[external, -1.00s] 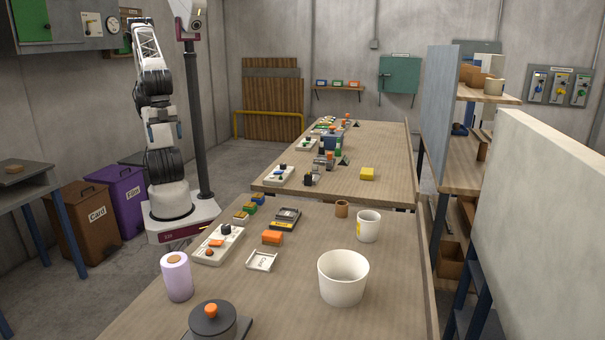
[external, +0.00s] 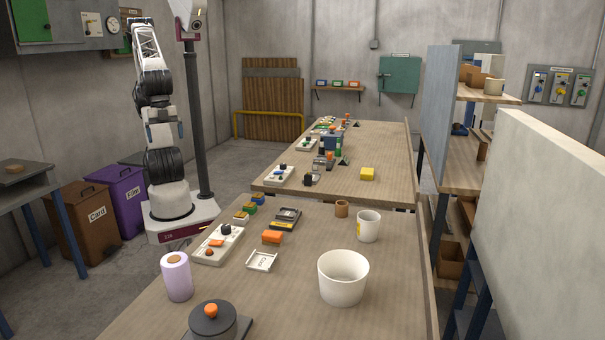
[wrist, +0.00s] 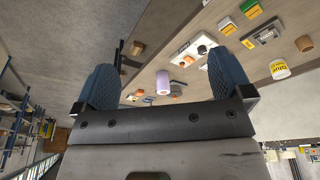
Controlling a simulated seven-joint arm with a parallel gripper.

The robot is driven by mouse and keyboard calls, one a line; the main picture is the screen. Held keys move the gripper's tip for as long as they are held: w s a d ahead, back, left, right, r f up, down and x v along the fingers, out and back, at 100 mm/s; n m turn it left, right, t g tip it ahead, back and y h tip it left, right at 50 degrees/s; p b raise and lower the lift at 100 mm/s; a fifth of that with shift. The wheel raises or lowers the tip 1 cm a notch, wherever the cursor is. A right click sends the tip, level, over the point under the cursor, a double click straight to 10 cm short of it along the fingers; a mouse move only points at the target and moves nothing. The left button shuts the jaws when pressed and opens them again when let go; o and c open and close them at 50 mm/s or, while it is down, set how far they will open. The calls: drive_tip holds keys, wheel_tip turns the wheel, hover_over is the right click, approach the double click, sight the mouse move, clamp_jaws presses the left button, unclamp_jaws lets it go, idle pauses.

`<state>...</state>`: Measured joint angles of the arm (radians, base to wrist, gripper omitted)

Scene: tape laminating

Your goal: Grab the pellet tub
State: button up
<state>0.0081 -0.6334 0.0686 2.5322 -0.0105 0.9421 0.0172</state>
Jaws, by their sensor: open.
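Two white tubs stand upright on the near bench in the external view. One is a wide, plain, open tub (external: 343,278) near the right side. The other is a smaller white tub (external: 368,227) behind it with a yellow label; it also shows in the wrist view (wrist: 280,70), label text too small to read surely. I cannot tell which is the pellet tub. My gripper (wrist: 160,63) is open and empty in the wrist view, its two blue fingers wide apart, far from both tubs. In the external view my arm stands folded upright beside the benches, and its fingers cannot be made out.
A grey panel (external: 555,215) stands at the right.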

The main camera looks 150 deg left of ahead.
drive_tip(key=w+a+f+m+y, duration=0.2)
drive_tip(key=w+a+m+y, duration=0.3)
drive_tip(key=w+a, duration=0.85)
drive_tip(key=w+a+f+m+y, duration=0.2)
drive_tip(key=w+a+m+y, duration=0.35)
drive_tip(key=w+a, duration=0.75)
drive_tip(key=m+t+y, duration=0.1)
drive_tip(key=m+t, duration=0.3)
drive_tip(key=m, duration=1)
approach(368, 227)
drive_tip(key=s+a+f, duration=0.2)
drive_tip(key=f, duration=0.1)
drive_tip(key=shift+s+a, duration=0.3)
drive_tip(key=shift+a, duration=0.1)
drive_tip(key=shift+w+a+f, duration=0.2)
drive_tip(key=shift+f, duration=0.25)
drive_tip(key=shift+x, duration=1.3)
